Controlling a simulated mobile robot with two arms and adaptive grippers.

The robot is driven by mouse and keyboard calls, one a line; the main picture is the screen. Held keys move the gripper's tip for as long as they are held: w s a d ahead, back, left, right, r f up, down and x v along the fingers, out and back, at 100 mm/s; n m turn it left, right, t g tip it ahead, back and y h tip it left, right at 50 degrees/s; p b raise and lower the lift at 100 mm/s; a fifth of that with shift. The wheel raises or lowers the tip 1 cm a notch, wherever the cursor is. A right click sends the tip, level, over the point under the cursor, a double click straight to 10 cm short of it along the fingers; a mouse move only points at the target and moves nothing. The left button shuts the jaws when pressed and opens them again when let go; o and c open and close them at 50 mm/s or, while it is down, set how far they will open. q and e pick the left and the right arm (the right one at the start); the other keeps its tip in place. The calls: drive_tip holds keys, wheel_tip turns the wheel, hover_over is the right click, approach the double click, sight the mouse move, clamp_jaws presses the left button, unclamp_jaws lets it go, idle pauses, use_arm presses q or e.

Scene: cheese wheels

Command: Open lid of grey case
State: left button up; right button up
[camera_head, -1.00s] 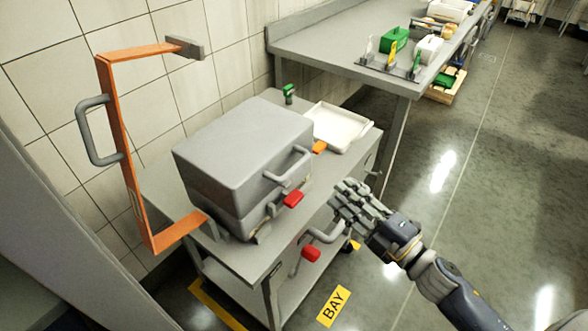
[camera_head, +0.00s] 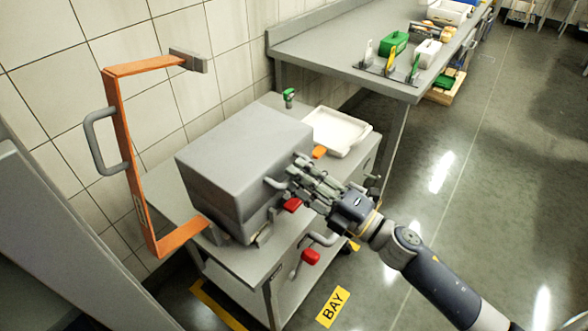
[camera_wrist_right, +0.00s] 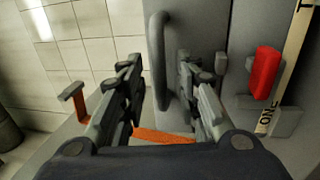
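The grey case (camera_head: 235,150) stands on a grey cart with its lid down. Its lid handle (camera_head: 275,184) sticks out from the front side, partly hidden by my right gripper (camera_head: 292,172). In the right wrist view, the handle (camera_wrist_right: 157,60) stands between the two separated finger sets of my right gripper (camera_wrist_right: 160,75), which is open. I cannot tell whether a finger touches it. A red latch tab (camera_head: 292,205) sits just below the hand; a red tab also shows in the wrist view (camera_wrist_right: 265,72). My left gripper is not in view.
The cart top (camera_head: 165,193) also holds a white tray (camera_head: 337,131) behind the case. An orange frame with a grey handle (camera_head: 130,165) rises at the cart's left end. A second red grip (camera_head: 311,257) is lower on the cart. Floor to the right is clear.

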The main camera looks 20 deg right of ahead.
drive_tip(key=shift+x, duration=1)
drive_tip(key=shift+c, duration=0.5)
clamp_jaws()
drive_tip(key=shift+p, duration=0.3)
